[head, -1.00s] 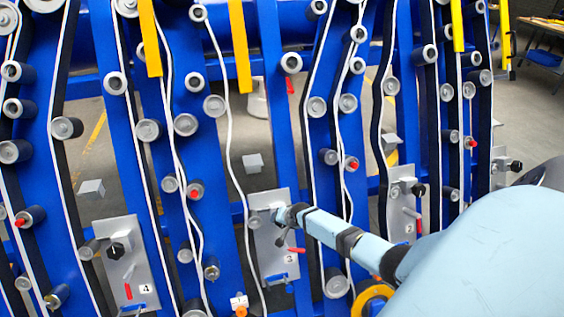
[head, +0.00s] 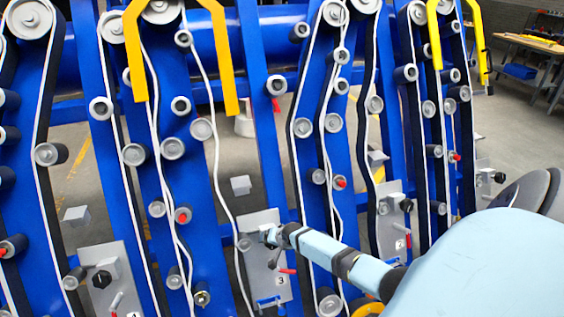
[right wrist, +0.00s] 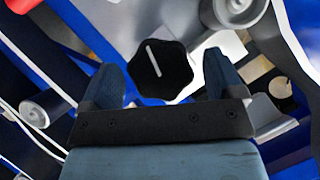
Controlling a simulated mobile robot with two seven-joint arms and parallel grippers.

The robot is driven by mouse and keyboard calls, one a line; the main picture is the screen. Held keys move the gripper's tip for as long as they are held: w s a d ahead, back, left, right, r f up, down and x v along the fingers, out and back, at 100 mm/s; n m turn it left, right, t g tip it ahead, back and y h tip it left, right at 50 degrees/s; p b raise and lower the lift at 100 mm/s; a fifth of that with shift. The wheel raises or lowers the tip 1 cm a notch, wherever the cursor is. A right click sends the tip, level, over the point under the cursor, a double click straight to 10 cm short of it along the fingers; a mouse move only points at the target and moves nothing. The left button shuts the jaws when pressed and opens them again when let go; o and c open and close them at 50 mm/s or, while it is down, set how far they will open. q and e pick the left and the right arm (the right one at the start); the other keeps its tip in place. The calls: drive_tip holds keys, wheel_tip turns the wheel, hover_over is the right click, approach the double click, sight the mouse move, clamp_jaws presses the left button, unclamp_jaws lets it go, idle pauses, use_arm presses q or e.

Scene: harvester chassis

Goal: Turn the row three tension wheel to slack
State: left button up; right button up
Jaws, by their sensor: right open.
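The row three plate (head: 257,272) is a grey panel marked 3, with a red-tipped lever (head: 288,270) low on it. My right gripper (head: 268,236) is at the upper part of this plate and hides its wheel in the head view. In the right wrist view the wheel (right wrist: 162,75) is a black lobed knob with a white line, nearly upright and leaning slightly left at its top. The open fingers (right wrist: 163,62) stand on either side of the knob, with small gaps showing. My left gripper is not in view.
Similar plates with black knobs stand left (head: 102,279) and right (head: 406,205). Blue uprights with rollers and pale belts surround the plate. A grey roller (right wrist: 45,108) is close left of my fingers. Yellow bars (head: 222,50) hang above. A workbench (head: 535,42) stands back right.

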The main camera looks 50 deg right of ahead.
drive_tip(key=p+v, duration=0.1)
drive_tip(key=v, duration=1.1)
drive_tip(key=shift+f, duration=0.1)
